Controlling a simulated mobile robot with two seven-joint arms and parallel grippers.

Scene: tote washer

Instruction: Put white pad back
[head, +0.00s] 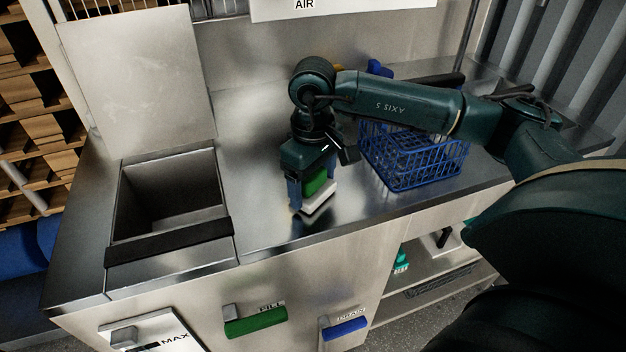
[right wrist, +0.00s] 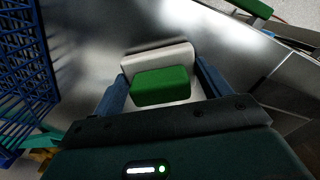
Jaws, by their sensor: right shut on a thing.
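The white pad (head: 321,201) has a green block (head: 316,182) on top. My right gripper (head: 312,190) is shut on it, with one blue finger on each side of the green block. The pad is level, low over the steel counter near its front edge; I cannot tell whether it touches the surface. In the right wrist view the white pad (right wrist: 158,58) and green block (right wrist: 160,86) sit between the two blue fingers. My left gripper is not in view.
A blue wire basket (head: 415,165) stands on the counter right of the pad. An open steel basin (head: 170,195) lies to the left, its lid (head: 135,75) raised. Green (head: 255,321) and blue (head: 345,328) handles are on the front panel. A lower shelf (head: 440,272) holds a teal item (head: 401,258).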

